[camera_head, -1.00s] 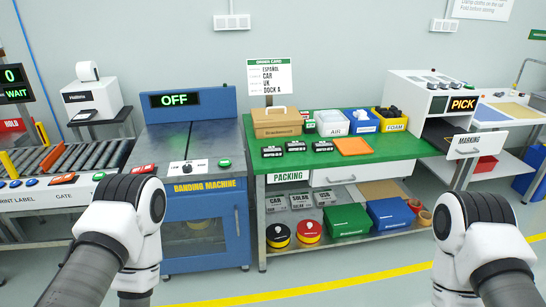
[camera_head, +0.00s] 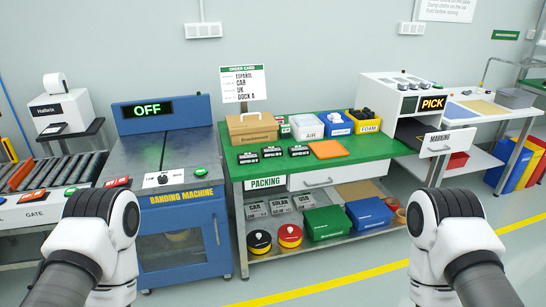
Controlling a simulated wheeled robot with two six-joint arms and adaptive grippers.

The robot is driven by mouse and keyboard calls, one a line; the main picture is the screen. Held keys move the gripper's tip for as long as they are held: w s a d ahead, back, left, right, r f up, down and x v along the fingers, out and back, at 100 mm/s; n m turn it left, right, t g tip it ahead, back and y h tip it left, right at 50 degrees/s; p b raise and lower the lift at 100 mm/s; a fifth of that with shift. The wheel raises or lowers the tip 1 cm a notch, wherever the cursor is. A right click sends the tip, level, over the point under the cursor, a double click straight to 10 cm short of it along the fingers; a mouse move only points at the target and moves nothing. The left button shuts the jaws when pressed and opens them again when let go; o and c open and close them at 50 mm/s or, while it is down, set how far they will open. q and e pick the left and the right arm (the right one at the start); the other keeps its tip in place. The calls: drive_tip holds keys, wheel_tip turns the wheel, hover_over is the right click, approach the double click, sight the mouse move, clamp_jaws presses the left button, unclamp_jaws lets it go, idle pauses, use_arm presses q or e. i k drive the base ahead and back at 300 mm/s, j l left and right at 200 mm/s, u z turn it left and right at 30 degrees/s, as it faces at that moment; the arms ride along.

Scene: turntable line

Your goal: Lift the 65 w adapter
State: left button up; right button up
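Three small black boxes with white labels lie in a row on the green top of the packing table (camera_head: 365,172): a left one (camera_head: 248,158), a middle one (camera_head: 272,153) and a right one (camera_head: 299,151). They look like the adapters, but their labels are too small to read, so I cannot tell which is the 65 w adapter. Only the white and black links of my two arms show, low at the left and right. Neither gripper is in view, and nothing of mine touches the boxes.
An orange pad (camera_head: 326,149) lies right of the boxes. Behind stand a brown case (camera_head: 252,129), an AIR bin (camera_head: 307,127), a blue bin (camera_head: 336,123) and a FOAM bin (camera_head: 368,122). The banding machine (camera_head: 180,200) is at left, the marking station (camera_head: 402,91) at right.

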sight(303, 150)
drive_tip(key=i+l+z, duration=0.15)
drive_tip(key=i+l, duration=0.2)
drive_tip(key=l, duration=0.3)
drive_tip(key=i+l+z, duration=0.2)
drive_tip(key=i+l, duration=0.2)
drive_tip(key=l, duration=0.25)
drive_tip(key=i+l+z, duration=0.15)
drive_tip(key=i+l, duration=0.3)
drive_tip(key=l+u, duration=0.1)
drive_tip(key=u, duration=0.95)
drive_tip(key=i+l+u, duration=0.25)
drive_tip(key=i+u, duration=0.2)
drive_tip(key=i+l+u, duration=0.45)
drive_tip(key=i+l, duration=0.05)
drive_tip(key=i, duration=0.1)
